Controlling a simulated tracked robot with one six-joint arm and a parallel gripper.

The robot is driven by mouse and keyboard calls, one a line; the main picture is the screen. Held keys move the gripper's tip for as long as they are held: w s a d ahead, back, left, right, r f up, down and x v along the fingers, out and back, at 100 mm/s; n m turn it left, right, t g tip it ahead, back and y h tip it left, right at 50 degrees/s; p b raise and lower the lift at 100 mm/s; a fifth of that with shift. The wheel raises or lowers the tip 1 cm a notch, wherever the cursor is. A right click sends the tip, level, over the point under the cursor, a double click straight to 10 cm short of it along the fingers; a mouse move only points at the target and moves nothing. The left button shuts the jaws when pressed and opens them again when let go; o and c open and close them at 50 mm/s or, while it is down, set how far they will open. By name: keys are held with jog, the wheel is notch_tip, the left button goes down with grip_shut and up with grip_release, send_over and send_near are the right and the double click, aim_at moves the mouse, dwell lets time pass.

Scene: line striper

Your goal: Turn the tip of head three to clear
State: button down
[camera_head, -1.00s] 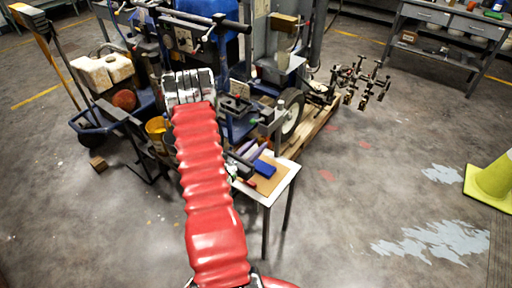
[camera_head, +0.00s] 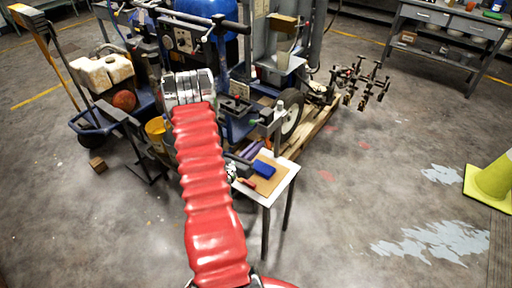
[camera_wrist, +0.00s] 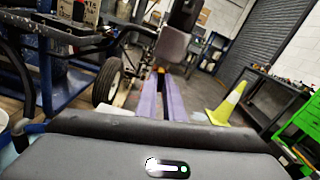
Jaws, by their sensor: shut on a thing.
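My gripper (camera_wrist: 160,80) shows in the wrist view as two purple fingers reaching forward, close together at their far ends. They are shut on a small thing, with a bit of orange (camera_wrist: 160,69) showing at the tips. I take it for the tip of a spray head; its setting is too small to read. A grey part (camera_wrist: 172,46) stands just beyond the fingertips. In the head view my gripper (camera_head: 257,146) is above the back of the small table, by a grey upright bracket (camera_head: 268,123). I cannot tell which head is number three.
The small table (camera_head: 284,180) bears a brown board, a blue block (camera_head: 264,167) and a red-handled tool. The blue line striper (camera_head: 228,50) and its wheel (camera_head: 291,113) stand behind. A yellow-green cone (camera_head: 491,180) is at right. The floor between table and cone is clear.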

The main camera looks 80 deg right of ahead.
jog(key=shift+s+n, duration=0.1)
jog(key=shift+n, duration=3.3)
jog(key=n, duration=0.9)
jog(key=shift+d, duration=0.1)
